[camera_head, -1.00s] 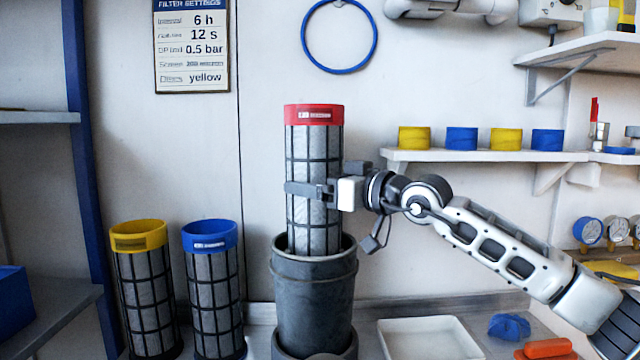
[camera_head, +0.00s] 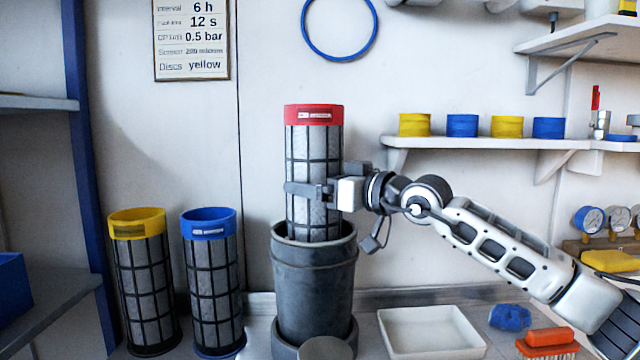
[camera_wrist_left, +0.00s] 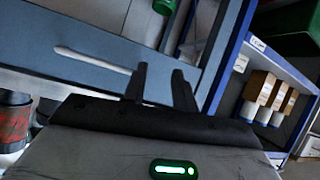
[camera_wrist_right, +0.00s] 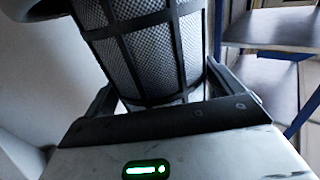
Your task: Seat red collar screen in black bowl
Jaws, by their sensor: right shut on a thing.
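The red collar screen (camera_head: 314,160) is a grey mesh cylinder in a black cage with a red band on top. It stands upright at the mouth of the black bowl (camera_head: 314,285), its lower end within the rim and most of its length above it. My right gripper (camera_head: 308,190) is shut on the screen's middle from the right. The right wrist view shows the mesh (camera_wrist_right: 150,50) between the fingers (camera_wrist_right: 160,98). My left gripper (camera_wrist_left: 160,80) shows only in its wrist view, with its fingers apart and empty.
A yellow collar screen (camera_head: 145,285) and a blue collar screen (camera_head: 213,285) stand left of the bowl. A white tray (camera_head: 430,350), a blue cloth-like item (camera_head: 509,317) and an orange-handled brush (camera_head: 548,340) lie to the right. A wall shelf (camera_head: 480,142) holds yellow and blue rings.

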